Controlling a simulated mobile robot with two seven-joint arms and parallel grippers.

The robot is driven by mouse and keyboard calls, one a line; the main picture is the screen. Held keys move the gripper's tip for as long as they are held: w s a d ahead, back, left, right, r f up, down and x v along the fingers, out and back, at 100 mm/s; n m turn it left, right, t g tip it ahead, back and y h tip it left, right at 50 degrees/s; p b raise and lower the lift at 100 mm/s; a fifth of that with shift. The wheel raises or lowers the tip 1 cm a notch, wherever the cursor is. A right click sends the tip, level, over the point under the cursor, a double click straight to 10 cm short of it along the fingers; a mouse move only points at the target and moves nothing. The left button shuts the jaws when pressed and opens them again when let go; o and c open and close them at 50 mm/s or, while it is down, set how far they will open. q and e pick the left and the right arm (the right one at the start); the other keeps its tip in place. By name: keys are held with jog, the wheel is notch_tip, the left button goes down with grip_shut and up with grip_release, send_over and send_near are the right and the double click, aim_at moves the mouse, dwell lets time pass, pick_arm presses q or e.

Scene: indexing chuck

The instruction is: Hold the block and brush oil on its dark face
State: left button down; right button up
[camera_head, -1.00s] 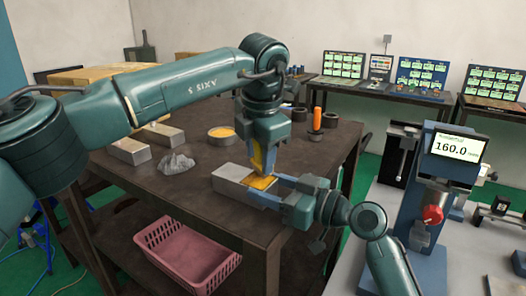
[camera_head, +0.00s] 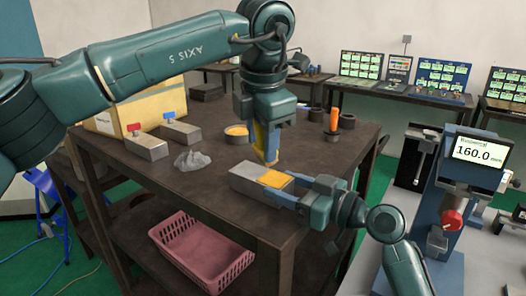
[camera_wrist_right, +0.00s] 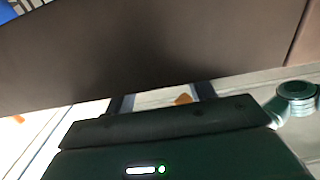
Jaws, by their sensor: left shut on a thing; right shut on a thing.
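The grey block (camera_head: 250,184) lies on the brown table near its front edge. Its top has a golden-yellow patch (camera_head: 277,179) at the right end; I see no dark face on it. My right gripper (camera_head: 290,190) is shut on the right end of the block. In the right wrist view its fingers (camera_wrist_right: 163,97) flank a small orange-yellow patch. My left gripper (camera_head: 266,125) points down and is shut on a yellow brush (camera_head: 262,140).
An orange-topped item (camera_head: 333,119) stands behind. A pink basket (camera_head: 203,255) is below.

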pick_arm(q)
jog(key=shift+r, duration=1.65)
pick_arm(e)
jog(key=shift+r, duration=0.2)
jog(key=o, duration=1.2)
jog(key=shift+f, duration=0.15)
jog(key=shift+c, duration=0.2)
jog(key=shift+s, duration=0.1)
